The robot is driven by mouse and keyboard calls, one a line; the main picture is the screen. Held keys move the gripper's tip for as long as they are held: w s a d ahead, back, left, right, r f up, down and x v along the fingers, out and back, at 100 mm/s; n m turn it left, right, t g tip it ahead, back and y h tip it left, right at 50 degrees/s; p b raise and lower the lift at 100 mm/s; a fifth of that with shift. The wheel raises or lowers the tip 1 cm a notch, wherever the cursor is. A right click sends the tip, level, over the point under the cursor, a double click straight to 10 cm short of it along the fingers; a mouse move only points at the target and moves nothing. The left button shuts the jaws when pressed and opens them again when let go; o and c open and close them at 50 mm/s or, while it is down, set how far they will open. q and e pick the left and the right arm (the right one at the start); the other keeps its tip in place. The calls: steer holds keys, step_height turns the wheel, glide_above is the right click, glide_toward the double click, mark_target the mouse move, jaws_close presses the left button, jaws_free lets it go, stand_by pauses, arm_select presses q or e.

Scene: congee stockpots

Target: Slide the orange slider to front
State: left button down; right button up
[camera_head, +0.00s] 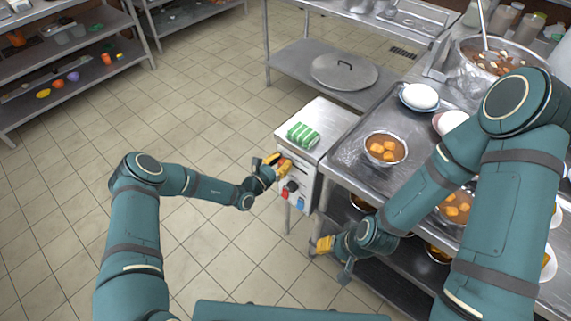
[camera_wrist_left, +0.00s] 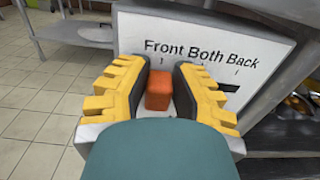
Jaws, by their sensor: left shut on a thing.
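The orange slider (camera_wrist_left: 158,91) shows in the left wrist view on a white panel (camera_wrist_left: 195,50) lettered "Front Both Back". It sits at the left end of its track, under the word "Front". My left gripper (camera_wrist_left: 158,85) has its yellow fingers on both sides of the slider and is shut on it. In the head view my left gripper (camera_head: 277,163) is at the upper front of the small control cabinet (camera_head: 297,178) and hides the slider. My right gripper (camera_head: 334,250) hangs beside the lower edge of the steel table; whether its fingers are open is unclear.
The cabinet has a green striped cloth (camera_head: 303,135) on top, and a dark red knob and red and blue buttons below my left gripper. The tiled floor at left is clear.

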arm_select(q)
steer(key=shift+w+a+r, duration=0.15)
steer(key=shift+w+a, duration=0.05)
steer(key=c, duration=0.8)
jaws_free()
steer(key=v, duration=1.2)
steer(key=shift+d, duration=0.1)
